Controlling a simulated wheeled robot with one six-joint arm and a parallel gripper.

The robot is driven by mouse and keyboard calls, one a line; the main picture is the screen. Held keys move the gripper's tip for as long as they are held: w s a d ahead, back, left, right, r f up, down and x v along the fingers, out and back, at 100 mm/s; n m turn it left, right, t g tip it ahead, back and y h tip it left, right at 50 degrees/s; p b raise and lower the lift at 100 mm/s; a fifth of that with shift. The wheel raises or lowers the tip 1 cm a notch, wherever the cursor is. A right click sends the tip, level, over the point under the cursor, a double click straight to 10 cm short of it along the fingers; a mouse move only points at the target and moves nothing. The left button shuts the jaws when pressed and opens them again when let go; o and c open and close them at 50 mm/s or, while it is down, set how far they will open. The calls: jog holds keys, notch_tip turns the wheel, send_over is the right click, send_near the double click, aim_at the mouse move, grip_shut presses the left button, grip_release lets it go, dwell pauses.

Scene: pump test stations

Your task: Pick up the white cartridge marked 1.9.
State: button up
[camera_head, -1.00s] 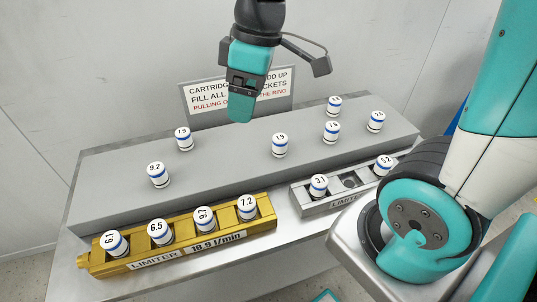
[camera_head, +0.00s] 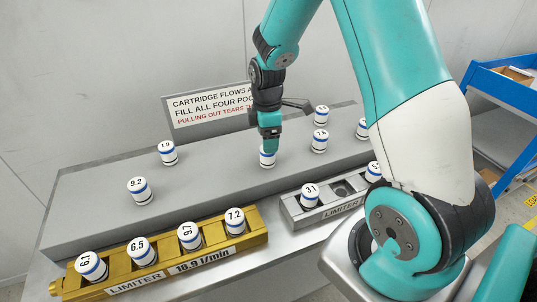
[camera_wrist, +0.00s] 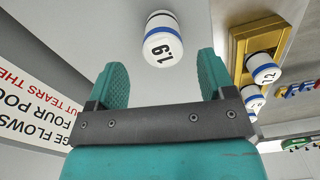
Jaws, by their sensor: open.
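A white cartridge with a blue band, marked 1.9 (camera_wrist: 163,42), shows in the wrist view just beyond and between my fingertips. In the head view this cartridge (camera_head: 267,160) stands upright on the grey raised shelf (camera_head: 215,172), partly hidden by my gripper (camera_head: 269,147). My gripper is open and empty; its two teal fingers (camera_wrist: 164,72) are apart, and the cartridge does not appear gripped. Another white cartridge (camera_head: 167,153) on the shelf at left has a small label that also looks like 1.9, but I cannot read it surely.
More cartridges stand on the shelf, one marked 9.2 (camera_head: 139,191) and several at right (camera_head: 319,141). A gold limiter block (camera_head: 205,258) holds several cartridges in front. A grey limiter block (camera_head: 296,212) has an empty pocket. A sign (camera_head: 190,106) stands behind the shelf.

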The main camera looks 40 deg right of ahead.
aim_at(268, 156)
jog(key=shift+s+f+p, duration=0.15)
jog(key=shift+f+p, duration=0.45)
jog(key=shift+f, duration=2.4)
jog(key=c, duration=1.1)
jog(key=shift+o, duration=0.2)
jog(key=shift+r, duration=0.1)
